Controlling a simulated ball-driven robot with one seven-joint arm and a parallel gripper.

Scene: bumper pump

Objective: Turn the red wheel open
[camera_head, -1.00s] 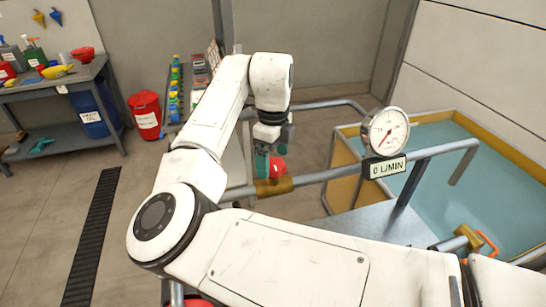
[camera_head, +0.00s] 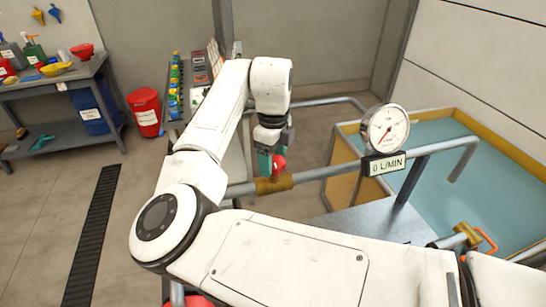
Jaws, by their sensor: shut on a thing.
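The red wheel (camera_head: 279,163) sits above a brass valve body (camera_head: 273,185) on the grey pipe, left of the gauge. Only part of the wheel shows, since my gripper covers the rest. My gripper (camera_head: 271,160) points down from my arm and is shut on the red wheel. The round gauge (camera_head: 385,130) stands on the pipe to the right, with a red needle. The sign under it (camera_head: 385,164) reads 0 L/MIN.
A yellow-rimmed water tank (camera_head: 440,150) fills the right side. A brass valve with an orange handle (camera_head: 468,238) is at the lower right. A workbench (camera_head: 70,80), a blue drum (camera_head: 97,110) and a red bin (camera_head: 145,112) stand at the left, with open floor in front.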

